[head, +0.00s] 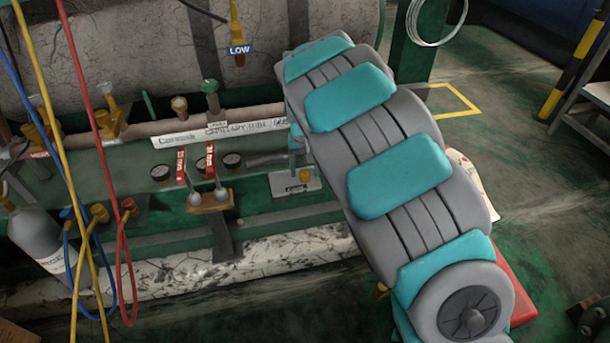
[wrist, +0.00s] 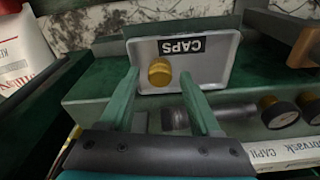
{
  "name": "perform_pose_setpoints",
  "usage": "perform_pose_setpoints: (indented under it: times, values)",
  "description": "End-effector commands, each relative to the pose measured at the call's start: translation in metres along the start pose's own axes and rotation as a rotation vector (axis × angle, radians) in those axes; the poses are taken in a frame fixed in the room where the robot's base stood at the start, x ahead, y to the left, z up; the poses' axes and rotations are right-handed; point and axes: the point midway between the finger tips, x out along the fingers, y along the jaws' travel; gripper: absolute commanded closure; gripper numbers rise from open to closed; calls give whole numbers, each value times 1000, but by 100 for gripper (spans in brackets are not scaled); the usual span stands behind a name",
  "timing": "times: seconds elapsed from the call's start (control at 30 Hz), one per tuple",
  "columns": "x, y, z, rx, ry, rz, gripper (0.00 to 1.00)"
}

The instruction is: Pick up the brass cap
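The brass cap (wrist: 159,72) sits in a light grey tray (wrist: 222,75) labelled CAPS, seen upside down in the wrist view. My gripper (wrist: 160,82) is open, with its two green fingers reaching toward the tray on either side of the cap. The fingers look apart from the cap; their height above it is hard to tell.
Several round gauges (head: 232,161) and red-tagged valves (head: 210,160) stand left of the tray. A pipe with a white label (head: 215,132) runs behind it. Red, yellow and blue hoses (head: 92,120) hang at the left beside a grey cylinder (head: 42,240).

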Motion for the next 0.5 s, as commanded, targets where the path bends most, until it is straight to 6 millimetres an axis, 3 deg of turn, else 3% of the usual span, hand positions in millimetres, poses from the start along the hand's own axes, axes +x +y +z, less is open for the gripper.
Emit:
perform_pose_setpoints:
  times: [0.07, 0.5]
  values:
    - [0, 0, 0, 0, 0, 0, 46]
    - [0, 0, 0, 0, 0, 0, 96]
